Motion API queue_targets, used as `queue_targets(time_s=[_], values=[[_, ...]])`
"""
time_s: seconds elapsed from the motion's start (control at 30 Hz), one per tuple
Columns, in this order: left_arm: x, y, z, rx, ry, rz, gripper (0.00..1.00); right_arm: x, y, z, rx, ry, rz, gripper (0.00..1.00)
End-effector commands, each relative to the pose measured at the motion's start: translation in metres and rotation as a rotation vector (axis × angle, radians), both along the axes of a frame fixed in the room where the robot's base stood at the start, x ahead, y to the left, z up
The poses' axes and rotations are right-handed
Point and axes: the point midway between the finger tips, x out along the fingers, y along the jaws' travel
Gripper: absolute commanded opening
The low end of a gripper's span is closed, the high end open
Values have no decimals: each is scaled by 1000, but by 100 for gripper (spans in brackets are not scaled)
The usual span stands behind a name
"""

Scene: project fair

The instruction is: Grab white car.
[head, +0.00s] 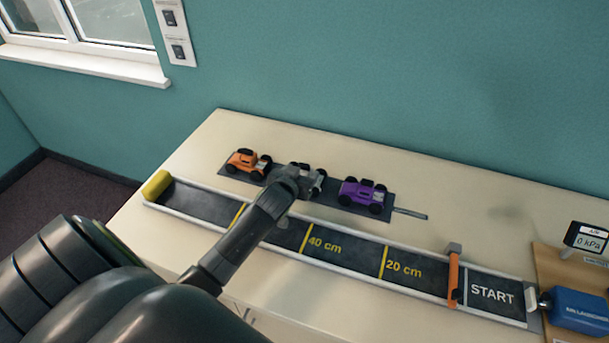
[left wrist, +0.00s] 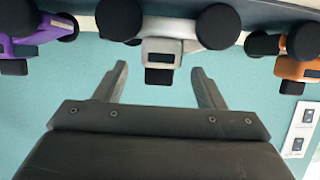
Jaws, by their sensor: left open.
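The white car (head: 317,177) stands on a dark strip between two other cars, partly hidden behind my left gripper (head: 291,177) in the head view. In the left wrist view the white car (left wrist: 170,35) appears upside down at the top middle, with dark wheels. My left gripper (left wrist: 161,80) is open and empty there. Its two fingers point toward the white car, one on each side of its line, with a visible gap in the picture. My right gripper is not in view.
An orange car (head: 248,163) stands left of the white car and a purple car (head: 363,193) right of it, both close. In front lies a low-walled track (head: 345,252) with an orange gate (head: 453,277). A blue launcher (head: 579,311) and a pressure display (head: 588,238) are at right.

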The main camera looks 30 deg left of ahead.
Motion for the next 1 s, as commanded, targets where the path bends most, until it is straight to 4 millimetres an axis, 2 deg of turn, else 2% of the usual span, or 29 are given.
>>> queue_targets(time_s=[0.1, 0.3, 0.63, 1.0], values=[[13, 3, -2, -1, 1, 0, 64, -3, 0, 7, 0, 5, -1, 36], [28, 7, -11, 0, 0, 0, 64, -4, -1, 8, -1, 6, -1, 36], [31, 7, -12, 0, 0, 0, 64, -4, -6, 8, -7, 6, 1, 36], [30, 7, -12, 0, 0, 0, 16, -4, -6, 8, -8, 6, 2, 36]])
